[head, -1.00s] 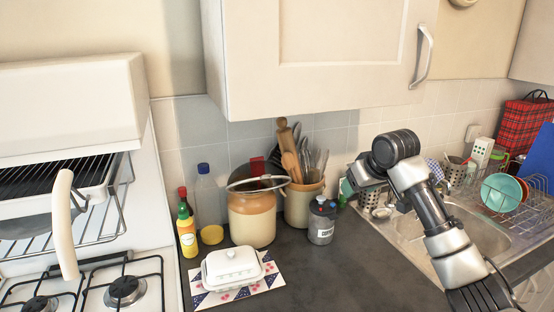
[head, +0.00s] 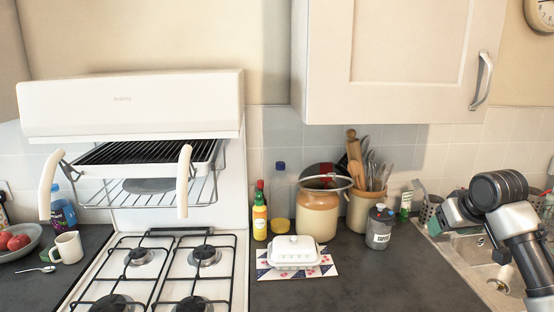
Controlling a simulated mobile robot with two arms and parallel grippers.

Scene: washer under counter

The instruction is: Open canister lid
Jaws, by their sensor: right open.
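My left gripper is not in view.
The tan crock (head: 318,212) and a utensil pot (head: 364,208) stand behind and left of the canister. A white butter dish (head: 293,250) is on a patterned mat (head: 325,265). The sink (head: 478,250) lies to the right. The counter in front of the canister is clear.

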